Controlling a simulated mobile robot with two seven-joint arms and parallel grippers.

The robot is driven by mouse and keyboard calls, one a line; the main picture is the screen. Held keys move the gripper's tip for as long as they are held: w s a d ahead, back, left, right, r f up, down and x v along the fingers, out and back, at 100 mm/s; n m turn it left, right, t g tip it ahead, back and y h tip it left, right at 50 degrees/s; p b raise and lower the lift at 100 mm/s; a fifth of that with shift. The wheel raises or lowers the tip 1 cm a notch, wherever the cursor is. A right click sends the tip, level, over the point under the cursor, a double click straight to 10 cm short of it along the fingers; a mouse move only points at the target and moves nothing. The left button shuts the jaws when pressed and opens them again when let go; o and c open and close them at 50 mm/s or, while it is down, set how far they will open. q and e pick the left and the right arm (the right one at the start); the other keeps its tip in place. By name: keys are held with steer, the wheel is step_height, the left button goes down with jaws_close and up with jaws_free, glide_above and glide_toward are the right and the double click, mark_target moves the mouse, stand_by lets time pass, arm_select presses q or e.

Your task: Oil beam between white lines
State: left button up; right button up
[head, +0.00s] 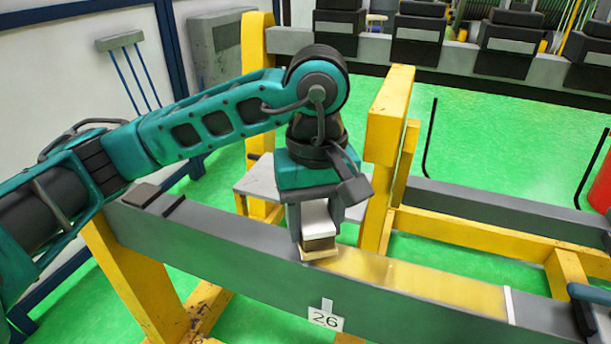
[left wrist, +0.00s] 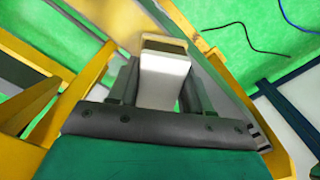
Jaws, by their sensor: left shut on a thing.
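The grey beam (head: 235,240) runs across the head view from upper left to lower right. A shiny yellowish stretch (head: 420,282) lies on its top face, between the tool and a white line (head: 509,305) at the right. A second white line cannot be made out; the tool may cover it. My left gripper (head: 318,222) is shut on a white block-shaped applicator with a tan end (head: 319,250). That end is down at the beam top, at the left end of the shiny stretch. The applicator (left wrist: 163,75) also shows between the fingers in the left wrist view.
A tag reading 26 (head: 326,317) hangs on the beam's front side. A yellow post (head: 388,125) rises just behind the tool. A dark block (head: 152,197) sits on the beam's left end. Yellow frames and a red cylinder (head: 600,180) stand at the right.

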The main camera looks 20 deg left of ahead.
arm_select(q)
steer(key=shift+d+r+p, duration=0.2)
steer(key=shift+r+p, duration=0.2)
steer(key=shift+r, duration=0.55)
steer(key=shift+r+p, duration=1.05)
steer(key=shift+r, duration=1)
